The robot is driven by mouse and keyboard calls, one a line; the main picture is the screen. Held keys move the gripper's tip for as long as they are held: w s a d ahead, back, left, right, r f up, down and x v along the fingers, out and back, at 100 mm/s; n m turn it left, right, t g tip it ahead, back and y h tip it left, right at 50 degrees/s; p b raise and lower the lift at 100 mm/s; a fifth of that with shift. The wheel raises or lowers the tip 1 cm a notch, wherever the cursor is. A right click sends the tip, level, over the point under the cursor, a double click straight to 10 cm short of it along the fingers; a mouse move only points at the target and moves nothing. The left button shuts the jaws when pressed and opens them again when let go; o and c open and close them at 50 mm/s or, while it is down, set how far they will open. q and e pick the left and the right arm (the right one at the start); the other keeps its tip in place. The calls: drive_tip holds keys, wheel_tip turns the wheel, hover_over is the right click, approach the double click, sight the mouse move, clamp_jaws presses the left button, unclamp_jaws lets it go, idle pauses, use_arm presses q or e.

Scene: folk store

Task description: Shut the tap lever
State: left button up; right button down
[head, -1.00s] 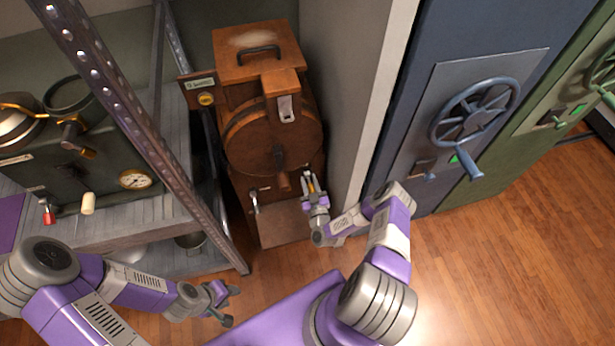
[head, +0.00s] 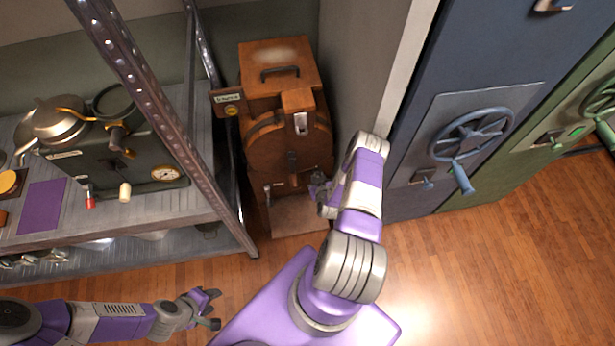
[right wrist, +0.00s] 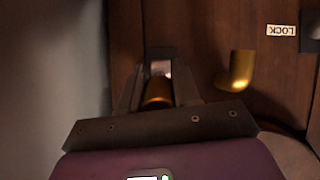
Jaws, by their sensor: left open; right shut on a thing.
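The wooden barrel-shaped machine (head: 285,150) stands between the metal shelf and the blue safe. My right gripper (head: 320,190) is at its lower right side in the head view, partly hidden by my own arm. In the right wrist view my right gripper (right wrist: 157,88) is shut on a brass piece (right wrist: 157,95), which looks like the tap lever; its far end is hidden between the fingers. A bent brass spout (right wrist: 237,72) sticks out of the wood just right of the fingers, apart from them. My left gripper (head: 208,308) is open and empty above the floor.
A metal shelf (head: 185,215) with a coffee-machine-like device (head: 115,165) stands at left. A blue safe (head: 455,120) with a wheel handle is at right. A LOCK label (right wrist: 281,30) is on the wood. Open wooden floor (head: 480,265) lies at lower right.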

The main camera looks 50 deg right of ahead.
drive_tip(key=shift+w+d+r, duration=0.1)
drive_tip(key=shift+r, duration=0.05)
idle(0.3)
drive_tip(key=c, duration=0.8)
unclamp_jaws()
drive_tip(key=p+v, duration=0.1)
drive_tip(key=v, duration=0.6)
drive_tip(key=shift+a+r+p, duration=0.2)
drive_tip(key=shift+p, duration=0.15)
drive_tip(key=shift+s, duration=0.25)
